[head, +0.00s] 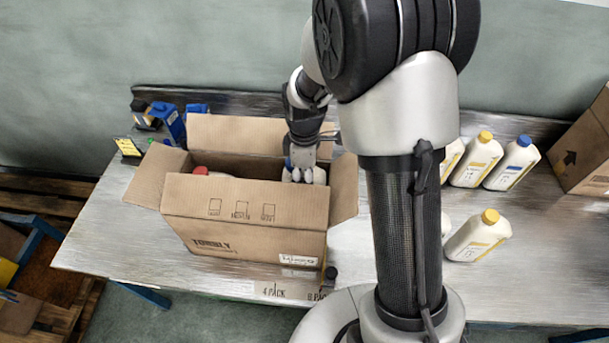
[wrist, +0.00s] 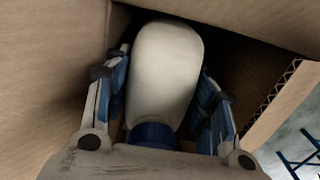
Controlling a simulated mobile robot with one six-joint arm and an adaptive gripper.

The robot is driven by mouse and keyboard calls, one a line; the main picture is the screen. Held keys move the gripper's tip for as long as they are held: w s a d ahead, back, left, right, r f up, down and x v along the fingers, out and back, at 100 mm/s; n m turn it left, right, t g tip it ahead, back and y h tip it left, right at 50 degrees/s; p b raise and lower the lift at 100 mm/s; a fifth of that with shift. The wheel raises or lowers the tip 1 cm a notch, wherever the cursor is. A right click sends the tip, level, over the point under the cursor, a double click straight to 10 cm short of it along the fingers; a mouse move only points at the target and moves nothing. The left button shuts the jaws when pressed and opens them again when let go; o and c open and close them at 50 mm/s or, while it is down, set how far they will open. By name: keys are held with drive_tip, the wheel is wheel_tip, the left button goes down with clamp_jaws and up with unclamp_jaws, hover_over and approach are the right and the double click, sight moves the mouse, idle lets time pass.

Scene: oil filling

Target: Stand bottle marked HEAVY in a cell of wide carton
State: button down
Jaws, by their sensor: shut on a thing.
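The open carton (head: 245,215) stands on the metal table at left centre, flaps folded out. My gripper (head: 304,170) reaches down into its right end. In the wrist view my gripper (wrist: 160,125) is shut on a white bottle (wrist: 165,70) with a blue cap (wrist: 152,136), its blue fingers on both sides. The bottle is inside the carton, between cardboard walls. Its label is not visible, so I cannot read any marking. Its base and any cell dividers are hidden. A red cap (head: 201,170) shows inside the carton's left part.
Several white bottles stand right of my arm, including a yellow-capped one (head: 477,160), a blue-capped one (head: 512,163) and a nearer yellow-capped one (head: 477,236). Another carton (head: 585,150) stands at far right. Blue items (head: 169,122) sit behind the open carton.

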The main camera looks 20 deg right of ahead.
drive_tip(key=shift+w+f, duration=0.1)
drive_tip(key=shift+f, duration=0.1)
drive_tip(key=c, duration=1)
unclamp_jaws()
wheel_tip(320, 180, up, 13)
drive_tip(key=p, duration=0.3)
drive_tip(key=shift+f, duration=0.1)
drive_tip(key=s+r+m+t, duration=0.1)
drive_tip(key=s+r+m, duration=0.3)
drive_tip(key=s, duration=0.3)
drive_tip(key=s+r+m+t, duration=0.2)
drive_tip(key=s+r+m, duration=0.2)
drive_tip(key=s, duration=0.3)
drive_tip(key=s+r+m+t, duration=0.1)
drive_tip(key=s+r+m, duration=0.3)
drive_tip(key=s, duration=0.4)
drive_tip(key=shift+s+r+m+t, duration=0.1)
drive_tip(key=shift+r+m+t, duration=0.2)
drive_tip(key=shift+m, duration=0.5)
